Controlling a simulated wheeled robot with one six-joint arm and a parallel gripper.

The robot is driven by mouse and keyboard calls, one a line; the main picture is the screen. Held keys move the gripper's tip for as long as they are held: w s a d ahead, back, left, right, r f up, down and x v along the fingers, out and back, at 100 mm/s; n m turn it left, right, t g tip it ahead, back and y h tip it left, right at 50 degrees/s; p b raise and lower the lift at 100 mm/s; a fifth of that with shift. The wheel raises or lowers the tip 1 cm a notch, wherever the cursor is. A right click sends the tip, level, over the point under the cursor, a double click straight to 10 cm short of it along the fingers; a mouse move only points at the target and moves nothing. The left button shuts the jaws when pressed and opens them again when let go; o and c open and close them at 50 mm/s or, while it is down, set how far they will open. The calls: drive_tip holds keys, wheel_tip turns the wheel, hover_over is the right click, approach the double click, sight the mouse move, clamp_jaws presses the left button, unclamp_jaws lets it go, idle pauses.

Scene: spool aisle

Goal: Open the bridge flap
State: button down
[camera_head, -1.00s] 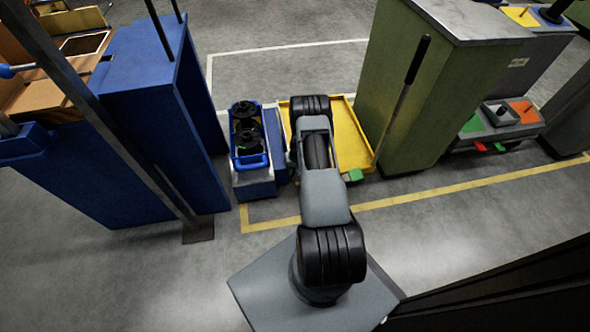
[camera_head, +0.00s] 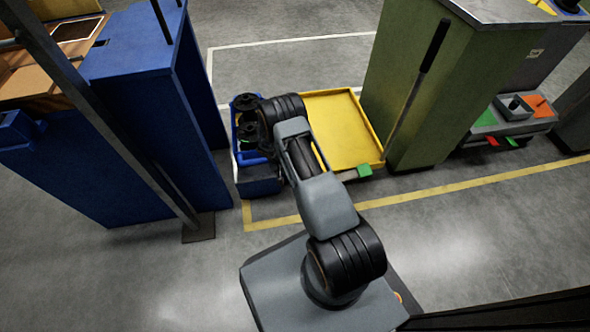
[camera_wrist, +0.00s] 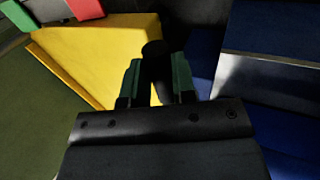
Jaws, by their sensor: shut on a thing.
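My gripper (camera_wrist: 155,85) shows in the wrist view, with its green-padded fingers shut on a dark round-ended handle (camera_wrist: 153,49). What the handle belongs to is hidden. In the head view my arm hides the gripper, beside the blue crate. A yellow panel with a raised rim (camera_head: 338,130) lies low between the blue and green cabinets; it also shows in the wrist view (camera_wrist: 95,55), behind the fingers. I cannot tell for sure which part is the bridge flap.
A blue crate (camera_head: 237,145) with black spools stands left of the yellow panel. A blue cabinet (camera_head: 140,110) is at the left and a green cabinet (camera_head: 425,100) at the right. A black-gripped pole (camera_head: 412,90) leans by the green cabinet.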

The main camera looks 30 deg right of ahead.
drive_tip(key=shift+w+a+f, duration=0.1)
drive_tip(key=shift+a, duration=0.1)
idle(0.4)
drive_tip(key=c, duration=0.9)
unclamp_jaws()
drive_tip(key=p+v, duration=0.4)
drive_tip(key=v, duration=0.9)
drive_tip(key=shift+w+a+r+p, duration=0.1)
drive_tip(key=shift+a+r+p, duration=0.15)
drive_tip(key=shift+r+p, duration=0.1)
